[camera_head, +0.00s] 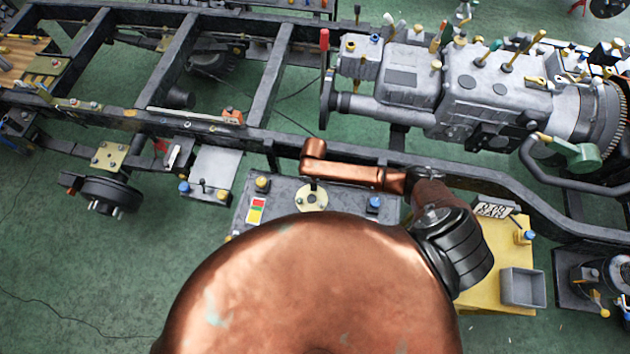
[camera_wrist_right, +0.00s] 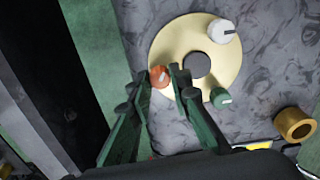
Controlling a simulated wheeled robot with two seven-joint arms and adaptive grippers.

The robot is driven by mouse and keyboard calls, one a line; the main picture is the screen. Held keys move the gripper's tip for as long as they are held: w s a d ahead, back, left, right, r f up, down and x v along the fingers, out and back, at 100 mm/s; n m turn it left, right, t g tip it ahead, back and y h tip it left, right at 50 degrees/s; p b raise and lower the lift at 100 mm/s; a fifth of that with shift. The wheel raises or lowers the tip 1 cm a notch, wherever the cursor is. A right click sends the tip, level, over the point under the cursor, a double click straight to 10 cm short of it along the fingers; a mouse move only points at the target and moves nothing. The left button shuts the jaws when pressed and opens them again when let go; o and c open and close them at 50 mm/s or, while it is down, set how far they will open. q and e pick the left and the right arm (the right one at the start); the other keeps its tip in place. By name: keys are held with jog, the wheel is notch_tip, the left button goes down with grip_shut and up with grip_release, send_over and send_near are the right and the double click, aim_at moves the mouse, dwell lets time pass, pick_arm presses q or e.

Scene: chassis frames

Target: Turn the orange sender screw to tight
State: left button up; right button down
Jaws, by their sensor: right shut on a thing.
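In the right wrist view, the orange sender screw (camera_wrist_right: 159,76) sits at the left edge of a round cream plate (camera_wrist_right: 218,78) with a dark centre. A pale mark shows on its top. My right gripper (camera_wrist_right: 160,80) has its two green fingers on either side of the orange screw and is shut on it. A white screw (camera_wrist_right: 222,31) with a dark mark and a green screw (camera_wrist_right: 220,98) with a pale mark sit on the same plate. The cream plate also shows in the head view (camera_head: 311,198), partly under my copper arm. My left gripper is out of view.
A brass ring (camera_wrist_right: 294,123) stands right of the plate in the wrist view. In the head view, the dark chassis frame (camera_head: 275,75) and a grey engine (camera_head: 490,95) lie beyond. A yellow panel (camera_head: 485,285) with a grey bin (camera_head: 522,287) is at right.

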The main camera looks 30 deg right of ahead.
jog(key=m+p, duration=0.3)
jog(key=p, duration=0.1)
jog(key=m+p, duration=0.2)
jog(key=shift+a+r+m, duration=0.1)
jog(key=shift+r+m, duration=0.15)
jog(key=shift+m, duration=0.05)
jog(key=m+p, duration=0.2)
jog(key=m, duration=0.1)
jog(key=shift+f+p, duration=0.1)
jog(key=shift+p, duration=0.25)
jog(key=shift+f+m+p, duration=0.1)
jog(key=shift+m+p, duration=0.6)
jog(key=shift+m, duration=0.6)
jog(key=shift+w, duration=0.1)
jog(key=c, duration=1.8)
grip_release()
jog(key=shift+o, duration=0.2)
notch_tip(320, 180, up, 12)
